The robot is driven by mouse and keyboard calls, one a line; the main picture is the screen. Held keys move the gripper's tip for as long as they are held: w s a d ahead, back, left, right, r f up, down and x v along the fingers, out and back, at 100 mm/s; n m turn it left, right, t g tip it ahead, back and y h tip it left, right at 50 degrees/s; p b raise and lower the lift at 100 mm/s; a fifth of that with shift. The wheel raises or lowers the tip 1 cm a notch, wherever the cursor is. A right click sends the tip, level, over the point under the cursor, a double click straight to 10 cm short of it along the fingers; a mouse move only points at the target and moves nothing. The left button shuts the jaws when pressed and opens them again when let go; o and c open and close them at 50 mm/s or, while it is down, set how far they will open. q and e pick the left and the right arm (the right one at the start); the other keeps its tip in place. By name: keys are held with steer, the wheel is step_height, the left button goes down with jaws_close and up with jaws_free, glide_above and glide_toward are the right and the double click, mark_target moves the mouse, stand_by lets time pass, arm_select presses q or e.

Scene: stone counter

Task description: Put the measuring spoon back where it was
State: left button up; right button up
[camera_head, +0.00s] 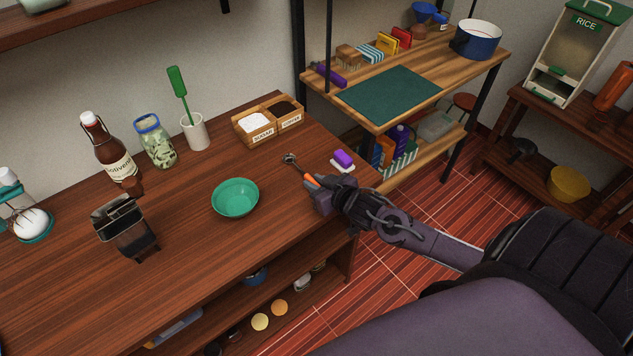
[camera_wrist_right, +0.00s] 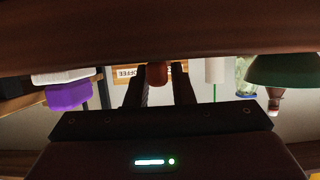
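The measuring spoon has a small metal bowl (camera_head: 289,158) and an orange handle (camera_head: 312,180). It is low over or on the right part of the wooden counter; I cannot tell whether it touches the wood. My right gripper (camera_head: 317,188) is at the handle end, near the counter's right edge. In the right wrist view, its two dark fingers (camera_wrist_right: 160,85) stand close on either side of the handle (camera_wrist_right: 157,75) and appear shut on it. The spoon's bowl is hidden there. My left gripper is not in view.
A green bowl (camera_head: 235,198) stands left of the spoon. A purple-and-white sponge (camera_head: 343,160) lies right of it. Behind are wooden boxes labelled sugar (camera_head: 254,131) and coffee (camera_head: 290,119). A dark metal holder (camera_head: 125,228), jar (camera_head: 156,143) and bottle (camera_head: 107,150) stand left.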

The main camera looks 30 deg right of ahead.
steer(key=shift+o, duration=1.2)
steer(key=shift+r, duration=0.2)
steer(key=v, duration=1.2)
steer(key=shift+p, duration=0.35)
steer(key=shift+d, duration=0.1)
